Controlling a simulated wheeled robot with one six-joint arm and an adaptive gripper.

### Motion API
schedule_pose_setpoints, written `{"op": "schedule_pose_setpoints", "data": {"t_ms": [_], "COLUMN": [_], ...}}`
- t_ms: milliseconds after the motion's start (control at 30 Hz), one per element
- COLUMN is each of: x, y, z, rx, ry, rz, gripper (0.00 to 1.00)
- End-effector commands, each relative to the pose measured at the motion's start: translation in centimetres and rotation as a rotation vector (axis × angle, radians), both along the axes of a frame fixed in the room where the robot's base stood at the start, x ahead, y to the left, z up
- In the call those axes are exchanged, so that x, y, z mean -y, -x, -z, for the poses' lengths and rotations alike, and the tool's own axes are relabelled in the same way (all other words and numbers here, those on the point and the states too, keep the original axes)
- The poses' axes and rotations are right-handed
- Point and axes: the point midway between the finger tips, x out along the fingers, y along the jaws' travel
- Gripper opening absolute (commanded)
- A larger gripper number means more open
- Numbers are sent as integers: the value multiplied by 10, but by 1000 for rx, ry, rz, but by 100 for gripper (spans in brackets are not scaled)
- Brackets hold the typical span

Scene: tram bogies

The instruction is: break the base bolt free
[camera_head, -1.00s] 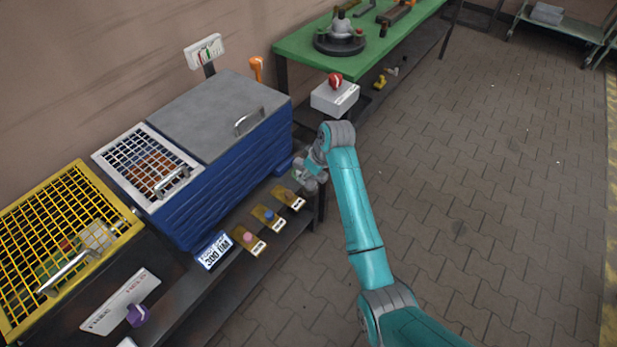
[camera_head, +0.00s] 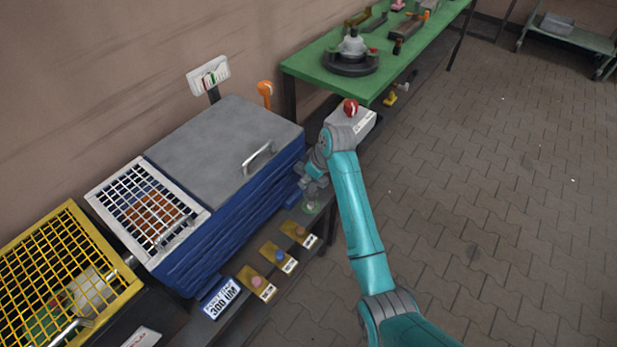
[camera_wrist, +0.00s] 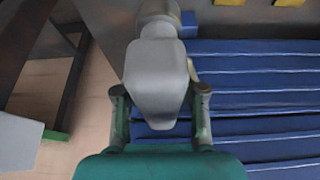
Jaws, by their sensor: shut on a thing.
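My gripper (camera_head: 312,184) is at the right end of the blue ribbed cabinet (camera_head: 235,195), over the front shelf's far end. In the wrist view, its two fingers (camera_wrist: 158,92) stand either side of a grey tapered thing (camera_wrist: 156,75) and are shut on it. The fingertips and the far end of the grey thing are hard to see. I cannot make out a base bolt in either view. A round dark base (camera_head: 350,66) with a grey part on top stands on the green table (camera_head: 420,50).
Yellow (camera_head: 112,245) and white (camera_head: 95,195) mesh lids are at the left. Tagged plates with knobs (camera_head: 278,257) line the shelf. A grey box (camera_head: 362,124) with a red knob (camera_head: 350,107) is just beyond my gripper.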

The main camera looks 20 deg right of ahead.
Motion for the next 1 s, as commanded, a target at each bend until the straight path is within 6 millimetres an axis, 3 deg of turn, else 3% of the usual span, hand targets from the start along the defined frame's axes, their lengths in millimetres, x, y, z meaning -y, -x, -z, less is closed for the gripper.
{"op": "schedule_pose_setpoints", "data": {"t_ms": [367, 1000], "x": [0, 0], "y": [0, 0], "z": [-2, 31], "rx": [1, 0], "ry": [0, 0], "rz": [-1, -1], "gripper": [0, 0]}}
